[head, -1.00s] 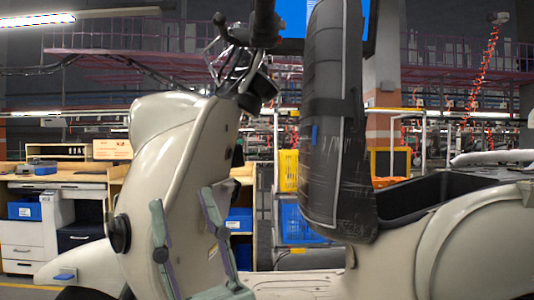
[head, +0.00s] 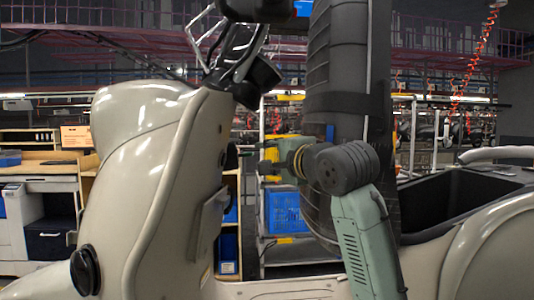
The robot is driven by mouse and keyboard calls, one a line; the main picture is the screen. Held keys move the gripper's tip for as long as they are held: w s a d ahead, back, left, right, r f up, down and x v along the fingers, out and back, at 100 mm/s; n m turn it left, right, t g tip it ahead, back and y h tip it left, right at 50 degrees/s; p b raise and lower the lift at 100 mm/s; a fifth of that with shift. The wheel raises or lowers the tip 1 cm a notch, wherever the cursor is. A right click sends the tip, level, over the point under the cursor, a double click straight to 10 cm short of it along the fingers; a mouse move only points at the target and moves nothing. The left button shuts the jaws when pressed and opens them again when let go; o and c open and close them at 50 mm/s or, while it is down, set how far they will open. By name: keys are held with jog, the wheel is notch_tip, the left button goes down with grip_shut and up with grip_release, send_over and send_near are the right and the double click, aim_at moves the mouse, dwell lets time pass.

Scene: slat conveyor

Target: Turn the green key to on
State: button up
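A cream scooter fills the view, its front shield (head: 150,175) at left. A small dark-green piece (head: 233,156) shows at the inner edge of the shield, below the handlebar; it may be the green key, but it is too small to tell its position. My gripper (head: 262,163) is right of it, pointing left towards the shield, with a small apparent gap. Its fingers are small and seen from behind, so I cannot tell whether they are open or shut.
The upright dark seat (head: 333,85) stands close behind my wrist. The open storage well (head: 450,200) is at right. The handlebar stem (head: 237,55) is above the shield. Blue crates (head: 284,211) and a workbench (head: 45,170) stand behind.

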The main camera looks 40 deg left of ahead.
aim_at(252, 154)
jog(key=p+x, duration=0.2)
jog(key=x, duration=0.8)
jog(key=shift+p, duration=0.4)
grip_shut()
